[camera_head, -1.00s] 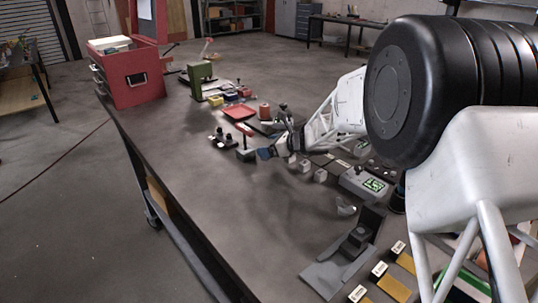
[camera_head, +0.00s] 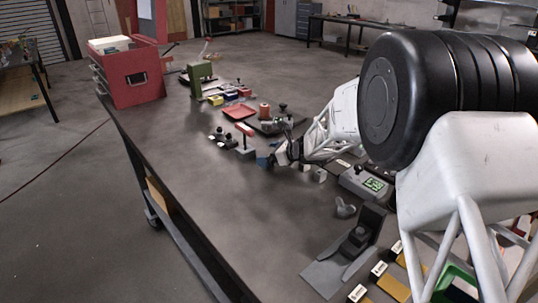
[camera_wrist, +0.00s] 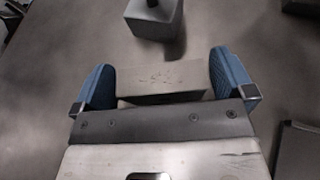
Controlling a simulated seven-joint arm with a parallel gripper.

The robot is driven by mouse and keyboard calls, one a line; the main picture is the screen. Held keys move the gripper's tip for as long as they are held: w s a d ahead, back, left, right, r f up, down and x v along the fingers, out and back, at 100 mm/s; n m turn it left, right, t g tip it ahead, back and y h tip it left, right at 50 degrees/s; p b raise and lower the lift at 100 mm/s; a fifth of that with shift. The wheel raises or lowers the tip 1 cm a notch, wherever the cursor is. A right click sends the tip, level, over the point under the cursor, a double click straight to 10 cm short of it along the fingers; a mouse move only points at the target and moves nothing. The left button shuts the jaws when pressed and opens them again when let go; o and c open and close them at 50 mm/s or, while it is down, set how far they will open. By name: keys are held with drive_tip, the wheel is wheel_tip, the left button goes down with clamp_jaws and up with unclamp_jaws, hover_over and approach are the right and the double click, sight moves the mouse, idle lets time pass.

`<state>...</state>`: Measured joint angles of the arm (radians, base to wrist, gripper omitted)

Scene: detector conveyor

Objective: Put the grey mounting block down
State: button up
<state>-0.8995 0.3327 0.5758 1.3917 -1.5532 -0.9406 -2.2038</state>
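The grey mounting block (camera_wrist: 165,84) is a plain pale grey block with faint marks on its face. In the wrist view it lies between the two blue fingers of my gripper (camera_wrist: 163,82), and both fingers appear to meet its sides. In the head view my gripper (camera_head: 270,161) is low over the middle of the bench, and the block there is too small and hidden to make out. I cannot tell whether its underside touches the bench.
A pale cube (camera_head: 320,175) and a grey box with a green screen (camera_head: 366,184) lie to the right. A red tray (camera_head: 239,113) is behind. The front-left bench top (camera_head: 215,215) is clear.

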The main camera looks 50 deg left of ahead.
drive_tip(key=shift+r, duration=0.2)
drive_tip(key=v, duration=1.1)
drive_tip(key=shift+w+d+r, duration=0.1)
drive_tip(key=shift+w+d, duration=0.1)
drive_tip(key=shift+d, duration=0.2)
idle(0.6)
